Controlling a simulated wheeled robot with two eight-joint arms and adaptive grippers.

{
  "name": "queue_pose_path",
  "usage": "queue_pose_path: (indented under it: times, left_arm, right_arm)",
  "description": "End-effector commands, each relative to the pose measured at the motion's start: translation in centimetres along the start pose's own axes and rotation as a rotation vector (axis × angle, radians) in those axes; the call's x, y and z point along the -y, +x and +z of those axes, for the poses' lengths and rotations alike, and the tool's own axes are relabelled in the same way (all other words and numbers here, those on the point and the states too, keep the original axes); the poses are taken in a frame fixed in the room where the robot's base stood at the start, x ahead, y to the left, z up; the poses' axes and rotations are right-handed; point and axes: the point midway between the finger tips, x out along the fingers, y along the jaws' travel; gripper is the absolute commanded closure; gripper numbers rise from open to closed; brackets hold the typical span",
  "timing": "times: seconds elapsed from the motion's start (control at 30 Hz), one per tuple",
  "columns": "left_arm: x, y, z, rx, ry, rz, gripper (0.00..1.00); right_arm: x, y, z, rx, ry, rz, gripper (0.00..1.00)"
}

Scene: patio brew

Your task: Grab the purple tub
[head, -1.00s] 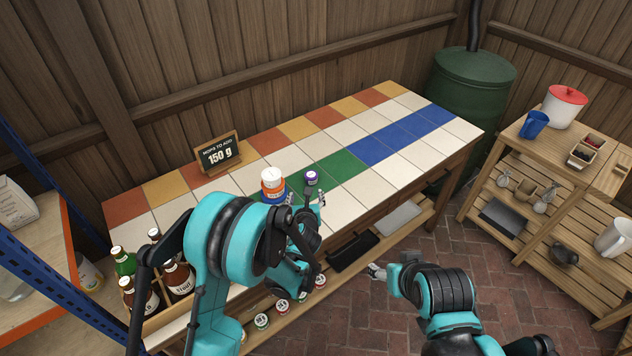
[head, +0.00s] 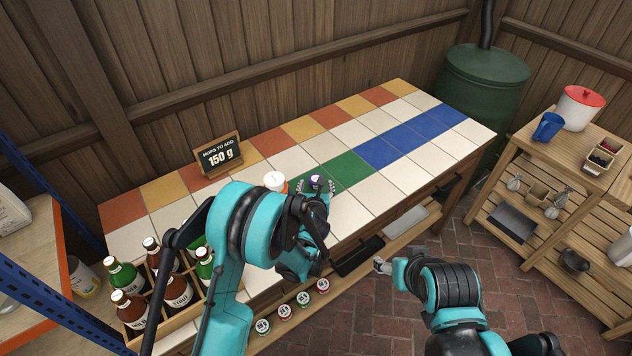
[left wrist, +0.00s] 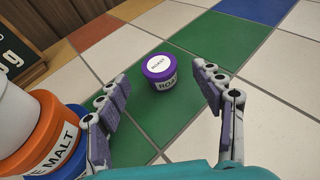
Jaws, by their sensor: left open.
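The purple tub (left wrist: 160,70) has a purple lid and a white label, and stands upright on a green tile in the left wrist view. In the head view the purple tub (head: 315,180) is partly hidden by my gripper. My left gripper (left wrist: 163,92) is open, its fingers on either side of the tub with gaps between. In the head view my left gripper (head: 318,188) is at the tub. My right gripper (head: 380,266) is in front of the bench, away from the tub; its fingers are too small to read.
An orange tub (left wrist: 32,135) on a blue one (left wrist: 72,168) stands close left of my left gripper, with a white tub on top. A crate of bottles (head: 183,318) is at the bench's left end. The sign (head: 218,156) stands behind. Tiles to the right are clear.

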Motion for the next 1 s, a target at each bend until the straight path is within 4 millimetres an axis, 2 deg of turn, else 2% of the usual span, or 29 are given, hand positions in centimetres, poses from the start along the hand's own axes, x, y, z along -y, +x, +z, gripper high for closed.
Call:
queue_pose_path:
  times: [0.3, 0.6, 0.67, 0.8, 0.83, 1.0]
  left_arm:
    - [-0.1, 4.7, -0.1, 0.000, -0.002, 0.000, 0.33]
    - [-0.1, 5.1, 0.1, 0.000, -0.001, -0.001, 0.33]
    - [-0.1, 5.1, 0.1, 0.000, -0.001, -0.001, 0.46]
    - [-0.1, 5.1, 0.1, 0.000, -0.001, -0.001, 0.83]
    - [-0.1, 5.1, 0.1, 0.000, -0.001, -0.001, 0.87]
    - [-0.1, 5.1, 0.1, 0.000, -0.001, -0.001, 0.88]
  right_arm:
    - [0.0, 1.9, 1.3, 0.000, 0.000, 0.000, 0.38]
    - [0.0, 1.9, 1.3, 0.000, 0.000, 0.000, 0.38]
    - [0.0, 1.9, 1.3, 0.000, 0.000, 0.000, 0.38]
    - [0.0, 1.9, 1.3, 0.000, 0.000, 0.000, 0.38]
    - [0.0, 1.9, 1.3, 0.000, 0.000, 0.000, 0.38]
    - [0.0, 1.9, 1.3, 0.000, 0.000, 0.000, 0.38]
